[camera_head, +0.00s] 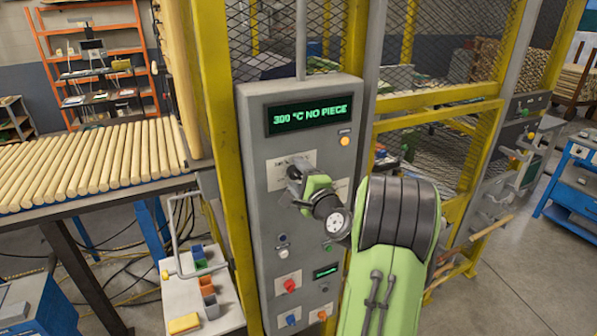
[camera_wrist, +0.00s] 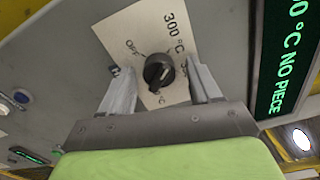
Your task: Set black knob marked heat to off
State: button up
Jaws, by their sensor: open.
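The black knob (camera_wrist: 158,70) shows in the wrist view on a pale label plate (camera_wrist: 143,32). The plate carries OFF, 300 °C and another, partly hidden °C mark. In the head view my gripper (camera_head: 300,182) is in front of the grey control panel (camera_head: 262,225) and hides the knob.
The panel's display (camera_head: 310,114) reads 300 °C NO PIECE. An orange button (camera_head: 345,140), a red knob (camera_head: 288,284) and several other small controls share the panel. A yellow frame with mesh stands around it. A roller line (camera_head: 95,162) is at left.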

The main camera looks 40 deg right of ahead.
jog(key=shift+s, duration=0.15)
jog(key=shift+c, duration=1.3)
jog(key=c, duration=0.8)
jog(key=shift+f, duration=0.1)
jog(key=shift+n+b, duration=0.3)
jog(key=shift+b, duration=0.15)
jog(key=n+b, duration=0.2)
jog(key=b, duration=0.1)
jog(key=shift+f+b, duration=0.2)
jog(key=shift+b, duration=0.15)
jog(key=n+b, duration=0.5)
jog(key=b, duration=0.1)
jog(key=n+b, duration=0.4)
jog(key=b, duration=0.1)
jog(key=shift+b, duration=0.35)
jog(key=n+b, duration=0.3)
jog(key=n, duration=0.1)
jog(key=shift+r+b, duration=0.2)
jog(key=shift+b, duration=0.1)
jog(key=shift+n, duration=0.3)
